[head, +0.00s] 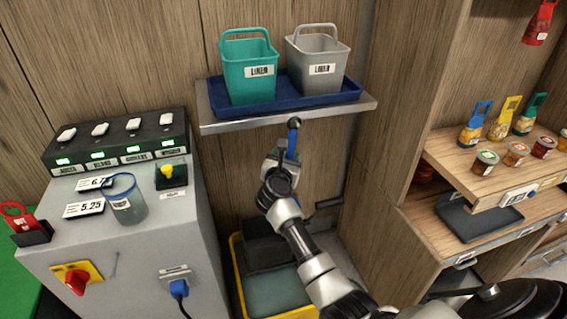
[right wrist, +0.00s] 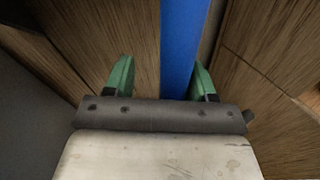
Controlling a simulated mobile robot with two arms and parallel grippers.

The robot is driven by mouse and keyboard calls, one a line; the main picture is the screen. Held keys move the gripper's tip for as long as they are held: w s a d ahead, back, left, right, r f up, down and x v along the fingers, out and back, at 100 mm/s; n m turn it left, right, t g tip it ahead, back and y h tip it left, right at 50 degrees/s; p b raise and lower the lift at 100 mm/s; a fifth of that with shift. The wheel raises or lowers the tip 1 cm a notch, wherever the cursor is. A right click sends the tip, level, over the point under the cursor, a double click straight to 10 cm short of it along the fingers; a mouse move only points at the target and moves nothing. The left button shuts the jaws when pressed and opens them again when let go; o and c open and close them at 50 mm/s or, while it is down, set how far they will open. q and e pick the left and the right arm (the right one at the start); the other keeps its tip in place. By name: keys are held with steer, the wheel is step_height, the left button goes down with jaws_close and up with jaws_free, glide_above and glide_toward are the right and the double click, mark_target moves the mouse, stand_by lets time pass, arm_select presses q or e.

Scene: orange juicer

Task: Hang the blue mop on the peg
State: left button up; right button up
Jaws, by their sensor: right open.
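The blue mop shows in the head view as a short blue handle (head: 292,140) just below the dark round peg (head: 295,122) under the shelf. Its top meets the peg, but I cannot tell whether it hangs on it. The rest of the mop is hidden behind my right arm. My right gripper (head: 284,163) is at the handle, below the peg. In the right wrist view the blue handle (right wrist: 183,45) runs between the open green fingers (right wrist: 162,80), closer to the right finger. My left gripper is not in view.
Above the peg, a metal shelf (head: 222,125) carries a blue tray with a teal bucket (head: 248,72) and a grey bucket (head: 318,65). A yellow mop bucket (head: 238,275) stands below. A grey machine (head: 130,240) is at left, wooden shelves (head: 490,180) at right.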

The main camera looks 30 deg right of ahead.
steer(key=v, duration=1.1)
steer(key=s+a+f+n+y+p, duration=0.25)
steer(key=s+f+n+y, duration=0.2)
steer(key=f+n, duration=0.6)
steer(key=s+a+f+n+y+p, duration=0.25)
steer(key=s+a+f+n, duration=0.2)
steer(key=f+n, duration=0.65)
steer(key=s+a+f+n+y+p, duration=0.2)
steer(key=s+f+n+y, duration=0.3)
steer(key=f+n, duration=0.55)
steer(key=s+d+f+n+g+p, duration=0.1)
steer(key=s+f+n+g, duration=0.3)
steer(key=s, duration=0.7)
steer(key=s+d+f+n+g+p, duration=0.1)
steer(key=s+f+n+g, duration=0.3)
steer(key=s+n, duration=0.3)
steer(key=s+d+f+n+g+h+p, duration=0.1)
steer(key=s+d+f+n+g, duration=0.1)
steer(key=s, duration=1.5)
steer(key=f+n+g, duration=0.1)
steer(key=f+n, duration=0.1)
steer(key=n, duration=0.1)
steer(key=shift+n+g, duration=0.4)
steer(key=shift+w, duration=0.1)
